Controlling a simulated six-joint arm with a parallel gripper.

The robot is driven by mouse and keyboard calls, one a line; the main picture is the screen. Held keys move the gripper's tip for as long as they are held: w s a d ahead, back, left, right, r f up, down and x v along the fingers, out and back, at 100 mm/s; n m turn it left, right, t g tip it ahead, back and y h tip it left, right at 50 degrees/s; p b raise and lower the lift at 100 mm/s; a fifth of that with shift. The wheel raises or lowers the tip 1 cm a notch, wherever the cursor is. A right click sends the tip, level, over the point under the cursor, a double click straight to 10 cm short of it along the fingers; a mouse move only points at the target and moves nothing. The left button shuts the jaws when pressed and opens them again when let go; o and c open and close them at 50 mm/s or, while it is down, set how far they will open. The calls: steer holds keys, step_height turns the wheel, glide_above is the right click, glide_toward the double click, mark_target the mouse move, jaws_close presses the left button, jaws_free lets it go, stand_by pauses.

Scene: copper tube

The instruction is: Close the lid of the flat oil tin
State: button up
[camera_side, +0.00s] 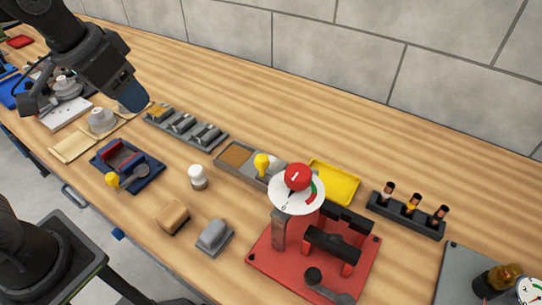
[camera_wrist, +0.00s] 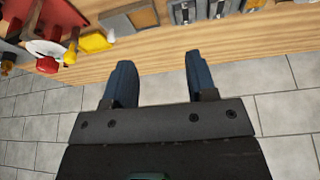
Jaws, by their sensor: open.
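I cannot pick out the flat oil tin or its lid for certain. A grey rounded block (camera_side: 214,237) and a tan block (camera_side: 173,217) lie on the front part of the bench, but neither shows a clear lid or hinge. My gripper is high at the upper left in the side view, with a blue finger (camera_side: 130,95) pointing down. In the wrist view my gripper (camera_wrist: 161,76) is open, its two blue fingers wide apart, with nothing between them.
A red fixture (camera_side: 262,258) with a white dial (camera_side: 297,194) stands front right. A yellow tray (camera_side: 336,181), a dark rack (camera_side: 405,213) and a blue fixture (camera_side: 140,181) are on the wooden bench. A block wall (camera_side: 330,52) runs behind. The bench's back strip is clear.

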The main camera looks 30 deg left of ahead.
steer(key=w+d+m+g, duration=0.1)
steer(key=w+d+g, duration=0.1)
steer(key=w+d, duration=0.8)
steer(key=m+g, duration=0.2)
glide_toward(272, 157)
steer(key=shift+y, duration=0.3)
steer(key=f, duration=0.9)
steer(key=shift+w+d+f, duration=0.1)
steer(key=shift+d+f, duration=0.2)
steer(key=shift+f, duration=0.05)
steer(key=shift+c, duration=0.4)
jaws_close()
